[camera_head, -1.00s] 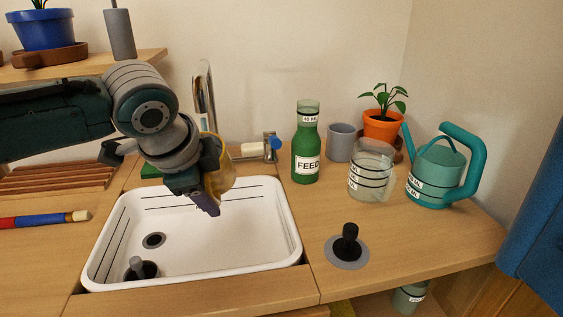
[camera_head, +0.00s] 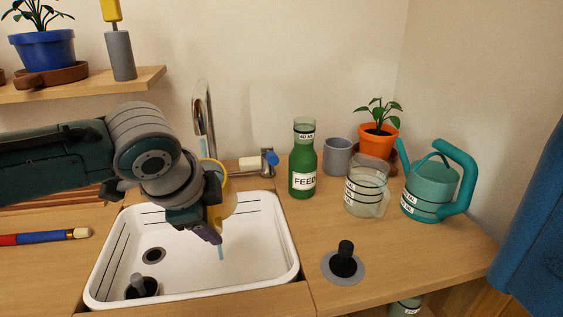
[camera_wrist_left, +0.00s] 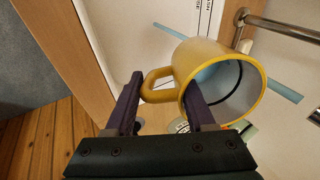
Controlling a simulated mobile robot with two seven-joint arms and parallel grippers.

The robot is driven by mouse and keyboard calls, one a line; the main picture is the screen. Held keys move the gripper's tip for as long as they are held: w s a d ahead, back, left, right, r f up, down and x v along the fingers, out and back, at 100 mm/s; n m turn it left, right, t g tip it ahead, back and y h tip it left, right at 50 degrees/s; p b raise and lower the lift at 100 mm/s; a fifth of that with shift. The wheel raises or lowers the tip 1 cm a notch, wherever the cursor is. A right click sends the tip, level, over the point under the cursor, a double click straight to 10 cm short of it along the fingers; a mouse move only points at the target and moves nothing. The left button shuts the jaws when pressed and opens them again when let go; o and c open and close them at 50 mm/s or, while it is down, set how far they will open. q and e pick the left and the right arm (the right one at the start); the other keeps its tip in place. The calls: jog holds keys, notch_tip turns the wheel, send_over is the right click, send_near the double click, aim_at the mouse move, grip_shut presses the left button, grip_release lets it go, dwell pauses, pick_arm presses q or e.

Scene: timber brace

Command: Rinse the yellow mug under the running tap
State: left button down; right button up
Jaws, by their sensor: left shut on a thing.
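My left gripper (camera_head: 214,236) is over the white sink (camera_head: 270,279), shut on the yellow mug (camera_head: 229,206). In the left wrist view the mug (camera_wrist_left: 205,52) is tilted, its mouth facing the lower right. Its handle (camera_wrist_left: 153,87) lies between the fingers of the gripper (camera_wrist_left: 162,100). The silver tap (camera_head: 201,103) stands behind the sink. A light blue water stream (camera_head: 204,148) comes down from it to the mug, and shows again below the gripper. In the wrist view the stream (camera_wrist_left: 284,90) shows on both sides of the mug. My right gripper is out of view.
A tap fitting with a blue knob (camera_head: 271,158) is behind the sink. Right of the sink stand a green FEED bottle (camera_head: 303,160), a clear jug (camera_head: 362,195), a grey cup (camera_head: 338,157), a teal watering can (camera_head: 431,186) and a black-handled plug (camera_head: 344,261).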

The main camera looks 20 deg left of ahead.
pick_arm(q)
jog(key=s+p, duration=0.5)
jog(key=s, duration=0.1)
jog(key=shift+d, duration=0.45)
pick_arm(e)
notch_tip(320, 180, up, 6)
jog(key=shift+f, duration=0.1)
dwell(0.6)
pick_arm(q)
jog(key=s+r+p, duration=0.4)
jog(key=s+p, duration=0.1)
jog(key=p, duration=0.3)
jog(key=shift+d, duration=0.45)
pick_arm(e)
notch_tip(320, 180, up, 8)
